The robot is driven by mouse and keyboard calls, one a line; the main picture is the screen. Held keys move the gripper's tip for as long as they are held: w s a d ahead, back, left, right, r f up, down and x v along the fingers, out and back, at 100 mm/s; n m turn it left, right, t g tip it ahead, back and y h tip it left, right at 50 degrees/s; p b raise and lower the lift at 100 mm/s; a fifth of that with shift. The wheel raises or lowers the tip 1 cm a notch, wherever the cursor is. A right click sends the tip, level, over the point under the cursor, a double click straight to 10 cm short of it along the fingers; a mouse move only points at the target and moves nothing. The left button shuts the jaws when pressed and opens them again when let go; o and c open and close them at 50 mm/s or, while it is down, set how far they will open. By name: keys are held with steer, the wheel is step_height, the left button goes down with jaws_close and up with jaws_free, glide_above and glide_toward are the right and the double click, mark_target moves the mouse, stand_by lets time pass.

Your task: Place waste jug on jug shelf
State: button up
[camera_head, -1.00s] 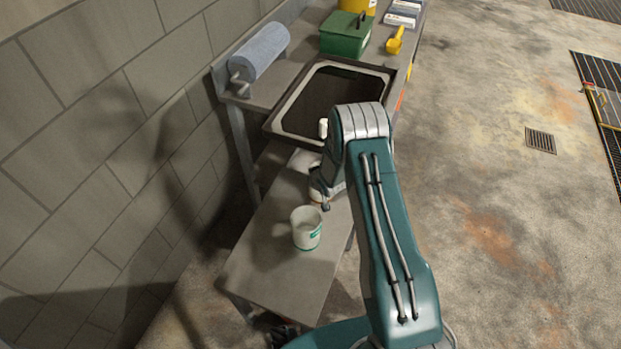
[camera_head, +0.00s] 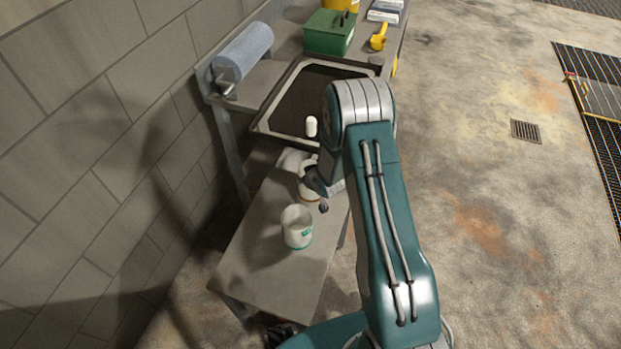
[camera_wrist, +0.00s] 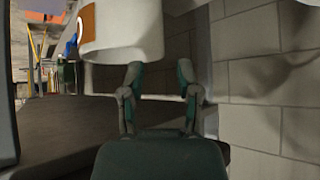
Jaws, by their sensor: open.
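A white jug with an orange marking (camera_head: 308,190) stands on the low grey shelf (camera_head: 262,275), partly hidden by my arm and gripper. In the wrist view its white body and orange label (camera_wrist: 120,38) fill the upper left, in front of the left finger. My gripper (camera_wrist: 160,76) is open, with its two fingers apart and nothing clearly held between them. In the head view my gripper (camera_head: 324,196) is at the right side of this jug; I cannot tell whether they touch. A second white jug with a green label (camera_head: 297,229) stands upright nearer on the shelf.
A dark metal-rimmed basin (camera_head: 262,122) lies behind the shelf, with a small white cylinder (camera_head: 311,126) near its front edge. A blue roll (camera_head: 243,52), green box (camera_head: 330,32) and yellow scoop (camera_head: 379,37) are farther back. A block wall closes the left; the floor right is open.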

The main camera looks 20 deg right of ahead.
steer(key=v, duration=0.5)
steer(key=shift+s+r, duration=0.15)
steer(key=shift+s, duration=0.05)
